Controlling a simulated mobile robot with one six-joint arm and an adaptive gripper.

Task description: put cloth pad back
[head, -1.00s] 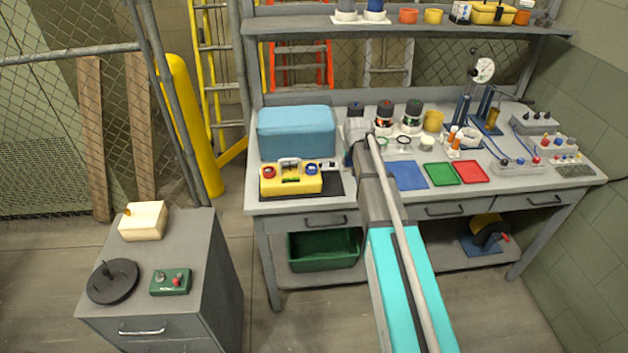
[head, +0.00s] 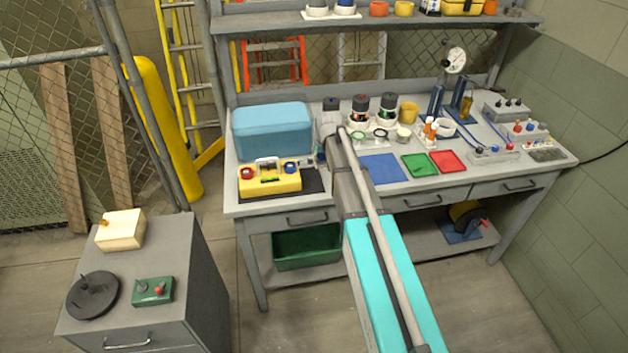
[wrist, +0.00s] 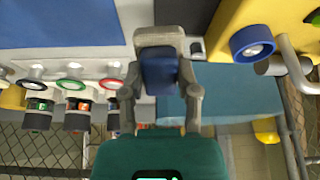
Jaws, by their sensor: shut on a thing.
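My gripper (wrist: 160,78) is seen from behind in the wrist view, its two grey fingers closed around a dark blue piece (wrist: 160,70). The piece looks like the cloth pad, but its shape is partly hidden, and a grey block-like part shows just above it. In the head view my arm reaches over the bench and its end is beside the light blue box (head: 272,130). My arm hides the gripper and the held piece there. I cannot tell whether the piece touches the bench.
A yellow case (head: 270,180) lies on a dark mat in front of the box. A blue mat (head: 382,168), a green tray (head: 421,167) and a red tray (head: 448,161) lie to the right of my arm. Bottles and stands (head: 388,112) crowd behind. A grey cabinet (head: 185,275) stands left.

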